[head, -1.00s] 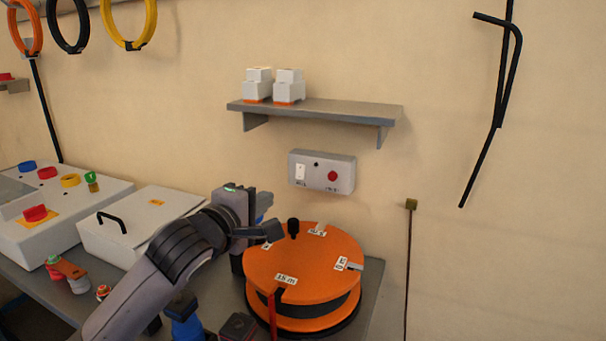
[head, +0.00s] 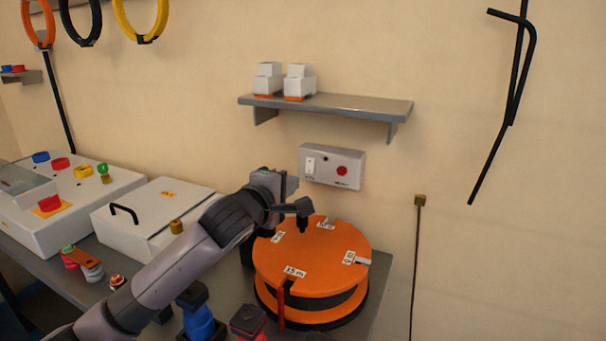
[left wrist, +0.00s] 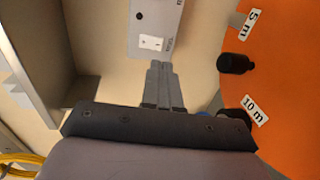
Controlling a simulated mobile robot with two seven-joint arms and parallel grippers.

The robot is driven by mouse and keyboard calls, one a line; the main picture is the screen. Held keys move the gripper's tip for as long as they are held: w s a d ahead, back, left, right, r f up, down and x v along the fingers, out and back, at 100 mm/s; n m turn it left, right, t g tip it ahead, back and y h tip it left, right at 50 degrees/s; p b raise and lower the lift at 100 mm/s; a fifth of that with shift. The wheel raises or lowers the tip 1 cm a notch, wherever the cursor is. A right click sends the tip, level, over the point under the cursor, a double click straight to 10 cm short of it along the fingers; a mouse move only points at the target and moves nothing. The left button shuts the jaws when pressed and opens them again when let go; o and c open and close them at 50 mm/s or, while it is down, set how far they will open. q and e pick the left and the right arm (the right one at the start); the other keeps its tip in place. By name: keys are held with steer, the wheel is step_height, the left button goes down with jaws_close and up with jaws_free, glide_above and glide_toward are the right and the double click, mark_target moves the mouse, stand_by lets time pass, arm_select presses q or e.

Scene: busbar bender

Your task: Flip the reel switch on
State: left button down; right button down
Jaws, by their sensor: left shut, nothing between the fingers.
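The grey switch box (head: 332,167) is on the wall below the shelf. It carries a white rocker switch (head: 311,166) on the left and a red button (head: 342,170) on the right. The rocker also shows in the left wrist view (left wrist: 151,42). My left gripper (head: 293,186) is shut and empty, below and left of the box. In the left wrist view its closed fingers (left wrist: 161,66) point at the box, just below the rocker; I cannot tell the exact gap. The orange reel (head: 325,258) stands below, with a black knob (left wrist: 237,63) on top. My right gripper is not in view.
A white lidded box (head: 150,215) and a control panel (head: 50,228) stand on the bench at left.

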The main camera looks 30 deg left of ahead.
mark_target(308, 173)
arm_select(q)
steer(key=shift+w+a+f+p, duration=0.1)
steer(key=shift+w+f+p, duration=0.1)
steer(key=shift+w, duration=0.95)
steer(key=shift+w+a+f+p, duration=0.1)
steer(key=shift+w+f+p, duration=0.05)
steer(key=shift+w, duration=1.05)
steer(key=shift+w+f+p, duration=0.2)
steer(key=shift+w, duration=0.95)
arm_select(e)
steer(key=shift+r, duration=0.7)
arm_select(q)
steer(key=shift+a+f, duration=0.1)
steer(key=shift+a, duration=0.05)
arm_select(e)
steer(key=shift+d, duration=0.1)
